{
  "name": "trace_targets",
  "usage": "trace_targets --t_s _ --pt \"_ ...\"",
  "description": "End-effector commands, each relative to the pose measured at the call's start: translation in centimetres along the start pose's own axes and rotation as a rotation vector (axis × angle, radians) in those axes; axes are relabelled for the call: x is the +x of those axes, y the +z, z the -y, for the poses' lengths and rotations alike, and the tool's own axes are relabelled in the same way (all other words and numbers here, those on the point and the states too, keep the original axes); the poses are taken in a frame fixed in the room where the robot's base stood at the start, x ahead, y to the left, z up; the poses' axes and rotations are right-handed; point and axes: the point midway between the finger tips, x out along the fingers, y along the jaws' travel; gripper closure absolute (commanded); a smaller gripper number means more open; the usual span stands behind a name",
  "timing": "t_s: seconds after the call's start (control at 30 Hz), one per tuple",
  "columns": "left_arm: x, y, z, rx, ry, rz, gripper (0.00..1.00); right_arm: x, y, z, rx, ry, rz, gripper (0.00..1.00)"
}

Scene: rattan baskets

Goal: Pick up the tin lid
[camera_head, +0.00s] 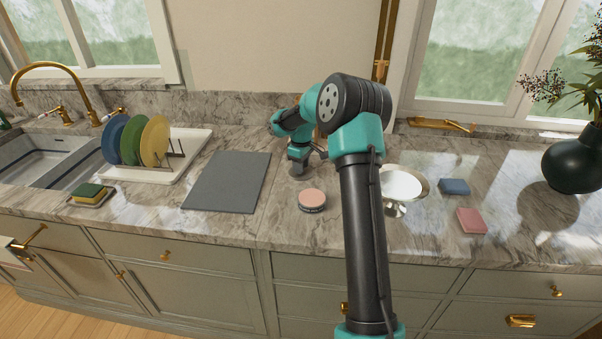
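A low round tin with a pinkish top and a dark rim (312,200) sits on the counter between the grey mat and my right arm. I cannot tell whether its top is a separate lid. My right arm reaches up over the counter from the bottom of the view. My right gripper (303,164) is behind the tin, toward the wall, and is apart from it in the picture. Its fingers are small and partly hidden by the arm, so their opening is unclear. My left gripper is not in view.
A grey mat (228,183) lies left of the tin. A dish rack (184,172) with plates and a sponge (91,194) are farther left.

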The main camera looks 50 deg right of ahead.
Motion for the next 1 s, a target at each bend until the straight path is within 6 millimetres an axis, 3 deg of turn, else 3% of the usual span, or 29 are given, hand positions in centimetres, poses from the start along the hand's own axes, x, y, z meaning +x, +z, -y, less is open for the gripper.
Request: trace_targets --t_s 0.3,0.67,1.0 --pt "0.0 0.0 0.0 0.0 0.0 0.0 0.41 0.0 0.0 0.0 0.0 0.0 0.0 0.99" --pt "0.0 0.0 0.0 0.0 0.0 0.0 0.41 -0.6 0.0 0.0 0.0 0.001 -0.002 0.99" --pt "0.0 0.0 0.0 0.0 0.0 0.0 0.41 -5.8 -0.1 0.0 0.0 0.002 -0.004 0.99"
